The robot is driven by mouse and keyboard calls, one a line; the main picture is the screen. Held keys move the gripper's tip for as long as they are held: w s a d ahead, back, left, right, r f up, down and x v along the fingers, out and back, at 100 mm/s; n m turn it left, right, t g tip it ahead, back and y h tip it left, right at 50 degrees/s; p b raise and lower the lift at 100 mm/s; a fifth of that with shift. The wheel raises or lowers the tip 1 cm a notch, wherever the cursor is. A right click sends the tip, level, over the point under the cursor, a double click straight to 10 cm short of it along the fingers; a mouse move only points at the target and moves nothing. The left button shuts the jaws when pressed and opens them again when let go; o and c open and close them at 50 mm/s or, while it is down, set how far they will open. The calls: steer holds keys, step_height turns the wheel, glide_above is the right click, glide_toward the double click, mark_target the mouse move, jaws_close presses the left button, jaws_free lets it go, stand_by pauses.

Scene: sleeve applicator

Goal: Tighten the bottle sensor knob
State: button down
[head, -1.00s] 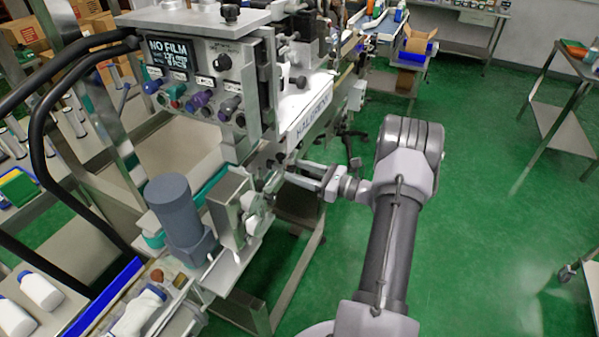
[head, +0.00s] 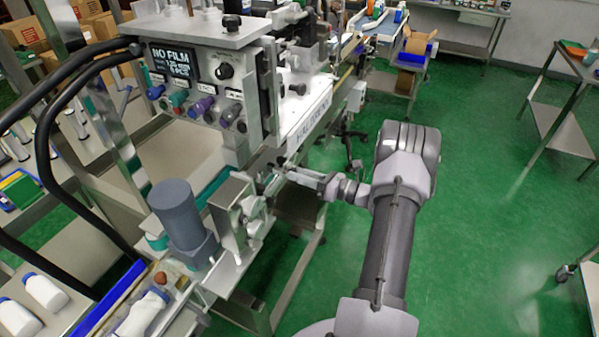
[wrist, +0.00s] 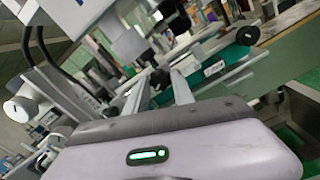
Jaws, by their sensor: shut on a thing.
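My gripper (head: 280,176) reaches in from the right at the front lower part of the labelling machine (head: 312,112), below its panel. In the wrist view, the two fingers of my gripper (wrist: 160,84) extend forward with a small dark knob (wrist: 159,79) between their tips. The gripper is shut on this knob. I take it to be the bottle sensor knob, but it is small and partly covered by the fingers. In the head view the fingers show nearly edge-on, and the knob cannot be made out clearly.
A grey motor (head: 178,212) and a metal bracket (head: 232,210) stand left of my gripper. The control panel (head: 205,75) reads "NO FILM". White bottles (head: 45,292) lie at lower left. A teal conveyor (wrist: 228,60) runs behind the fingers. Green floor (head: 480,200) to the right is clear.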

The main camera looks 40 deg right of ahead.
steer(key=shift+f+m+p, duration=0.1)
steer(key=shift+m+p, duration=2.8)
steer(key=shift+m, duration=8.9)
steer(key=c, duration=1.1)
jaws_free()
steer(key=p+v, duration=0.1)
steer(key=v, duration=1.6)
steer(key=shift+s+d, duration=0.1)
steer(key=shift+s, duration=0.1)
